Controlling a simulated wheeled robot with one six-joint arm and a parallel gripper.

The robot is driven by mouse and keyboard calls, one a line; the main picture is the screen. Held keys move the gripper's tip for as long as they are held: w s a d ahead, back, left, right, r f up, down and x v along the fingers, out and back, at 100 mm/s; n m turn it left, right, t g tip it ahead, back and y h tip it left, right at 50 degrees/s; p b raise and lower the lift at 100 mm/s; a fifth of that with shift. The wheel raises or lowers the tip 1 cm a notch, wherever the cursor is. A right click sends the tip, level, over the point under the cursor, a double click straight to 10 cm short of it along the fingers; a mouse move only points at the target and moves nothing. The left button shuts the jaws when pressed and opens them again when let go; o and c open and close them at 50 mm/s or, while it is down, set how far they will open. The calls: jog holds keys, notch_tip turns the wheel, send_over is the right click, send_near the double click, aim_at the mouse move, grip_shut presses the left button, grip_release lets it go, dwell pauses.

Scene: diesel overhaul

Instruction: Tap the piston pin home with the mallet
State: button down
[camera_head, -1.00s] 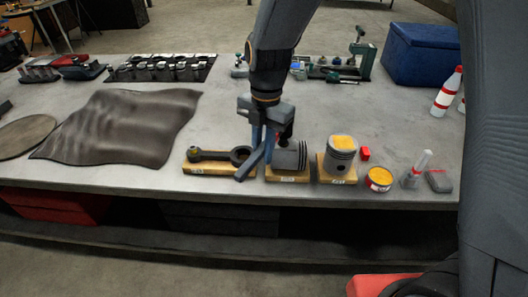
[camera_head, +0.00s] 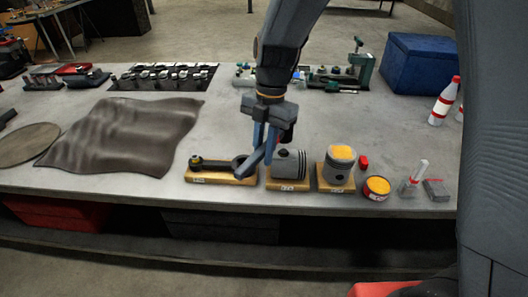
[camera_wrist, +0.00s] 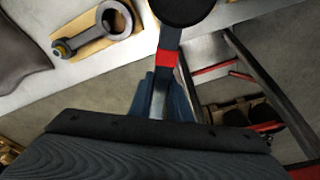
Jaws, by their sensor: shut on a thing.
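My gripper (camera_head: 264,138) is shut on the mallet, just above and left of the middle piston (camera_head: 290,165). In the wrist view the mallet's round black head (camera_wrist: 182,8) is at the top edge, and its handle with a red band (camera_wrist: 167,59) runs down between my blue fingers (camera_wrist: 160,98). In the head view the mallet is mostly hidden by my fingers.
A connecting rod (camera_head: 215,165) lies on a block at left; it also shows in the wrist view (camera_wrist: 98,30). A piston with a yellow top (camera_head: 340,165) stands at right, beside a yellow-topped tin (camera_head: 377,188). A dark mat (camera_head: 125,135) lies left.

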jog(key=shift+f, duration=0.15)
notch_tip(320, 180, down, 6)
jog(key=b, duration=0.5)
jog(key=shift+r+p, duration=2.65)
jog(key=shift+r, duration=1.25)
jog(key=shift+f, duration=0.1)
